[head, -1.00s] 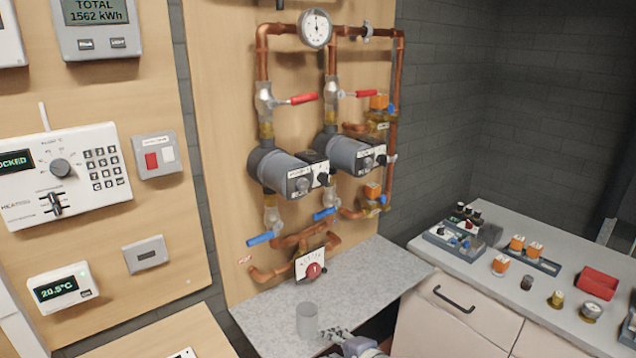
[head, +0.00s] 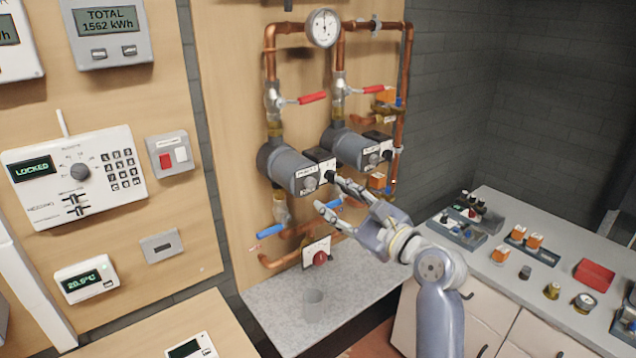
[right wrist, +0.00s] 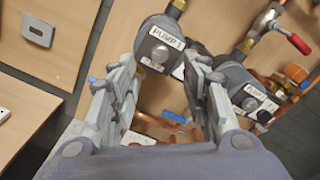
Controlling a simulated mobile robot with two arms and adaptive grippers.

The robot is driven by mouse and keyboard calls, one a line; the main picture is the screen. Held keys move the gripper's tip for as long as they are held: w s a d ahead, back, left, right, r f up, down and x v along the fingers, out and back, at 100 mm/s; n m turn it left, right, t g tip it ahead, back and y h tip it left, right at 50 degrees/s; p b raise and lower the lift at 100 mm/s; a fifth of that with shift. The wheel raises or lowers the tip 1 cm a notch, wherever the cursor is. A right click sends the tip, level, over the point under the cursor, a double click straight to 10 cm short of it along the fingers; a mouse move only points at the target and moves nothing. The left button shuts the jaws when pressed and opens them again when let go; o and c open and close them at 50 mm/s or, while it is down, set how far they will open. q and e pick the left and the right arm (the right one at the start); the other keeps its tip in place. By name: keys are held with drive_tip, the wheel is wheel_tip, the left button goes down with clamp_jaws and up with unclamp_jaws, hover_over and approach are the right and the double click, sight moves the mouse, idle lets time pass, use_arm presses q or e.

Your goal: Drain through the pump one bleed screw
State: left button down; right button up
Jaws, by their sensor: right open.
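Two grey pumps hang on the copper pipes of the wooden board: pump 1 (head: 285,163) on the left and pump 2 (head: 350,145) to its right. Pump 1's labelled front has a round grey screw (head: 310,183); in the right wrist view this screw (right wrist: 159,54) shows between my fingers. My right gripper (head: 328,194) is open and empty, in front of and a little below pump 1's face, apparently not touching it. My left gripper is out of view.
Blue-handled valves (head: 271,231) and red-handled valves (head: 313,97) stick out below and above the pumps. A red knob (head: 320,258) sits low on the board. The right counter holds trays, small parts and a red bin (head: 594,274).

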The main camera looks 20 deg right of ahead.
sight(312, 184)
drive_tip(key=p+x, duration=0.1)
drive_tip(key=x, duration=0.5)
drive_tip(key=shift+r, duration=0.1)
drive_tip(key=shift+w+a+p, duration=0.2)
drive_tip(key=shift+w+p, duration=0.2)
drive_tip(key=shift+w, duration=0.15)
drive_tip(key=shift+c, duration=0.6)
clamp_jaws()
